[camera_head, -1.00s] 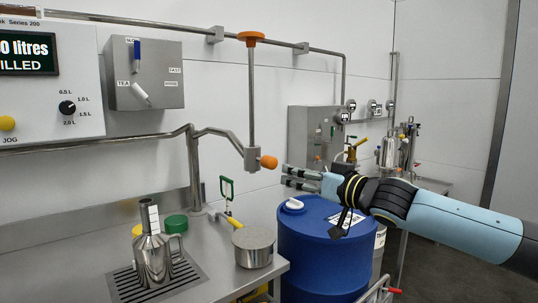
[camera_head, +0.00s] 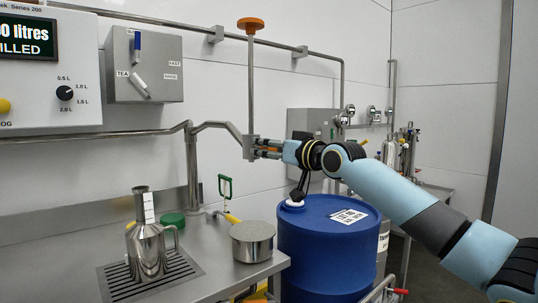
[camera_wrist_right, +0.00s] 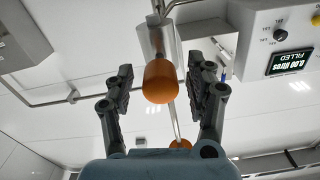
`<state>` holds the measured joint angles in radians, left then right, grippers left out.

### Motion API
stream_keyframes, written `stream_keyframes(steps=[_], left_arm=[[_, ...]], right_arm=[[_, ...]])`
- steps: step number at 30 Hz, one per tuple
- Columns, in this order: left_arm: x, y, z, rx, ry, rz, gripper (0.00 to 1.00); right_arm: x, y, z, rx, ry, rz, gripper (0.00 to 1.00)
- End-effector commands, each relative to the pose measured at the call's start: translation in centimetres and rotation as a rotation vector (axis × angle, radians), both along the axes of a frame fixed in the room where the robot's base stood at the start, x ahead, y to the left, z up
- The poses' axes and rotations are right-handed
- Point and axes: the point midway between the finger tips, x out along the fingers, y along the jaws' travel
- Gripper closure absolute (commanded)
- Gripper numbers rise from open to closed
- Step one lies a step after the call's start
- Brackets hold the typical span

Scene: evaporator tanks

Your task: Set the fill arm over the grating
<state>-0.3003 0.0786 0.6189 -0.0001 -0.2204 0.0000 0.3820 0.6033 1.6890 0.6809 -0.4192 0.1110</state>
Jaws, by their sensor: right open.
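The fill arm (camera_head: 222,125) is a bent steel pipe on a post at the back of the counter. Its end block (camera_head: 249,149) hangs right of the grating (camera_head: 112,284), apart from it. The grating is set in the counter under a steel jug (camera_head: 148,248). My right gripper (camera_head: 262,148) is at the end block. In the right wrist view my open fingers stand on either side of the orange knob (camera_wrist_right: 158,82), with gaps visible. The knob is hidden by the fingers in the head view. My left gripper is out of view.
A blue drum (camera_head: 325,250) stands below my right arm. A vertical rod with an orange handwheel (camera_head: 250,25) rises above the end block.

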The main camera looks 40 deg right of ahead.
Motion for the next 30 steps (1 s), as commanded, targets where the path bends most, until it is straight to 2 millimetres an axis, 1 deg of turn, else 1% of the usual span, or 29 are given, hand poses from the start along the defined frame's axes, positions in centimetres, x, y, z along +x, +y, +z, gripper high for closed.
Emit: stream_keyframes(steps=[8,9,21,30], left_arm=[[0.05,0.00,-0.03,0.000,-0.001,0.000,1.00],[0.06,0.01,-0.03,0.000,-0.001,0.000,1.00],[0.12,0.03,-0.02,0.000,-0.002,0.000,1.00],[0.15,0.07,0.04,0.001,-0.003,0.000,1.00]], right_arm=[[0.20,0.02,0.04,-0.001,0.000,0.000,0.45],[0.19,0.01,0.04,-0.001,0.000,0.000,0.47],[0.17,0.00,0.01,-0.001,0.000,0.000,1.00],[0.18,0.02,0.01,-0.001,0.000,-0.001,1.00]])
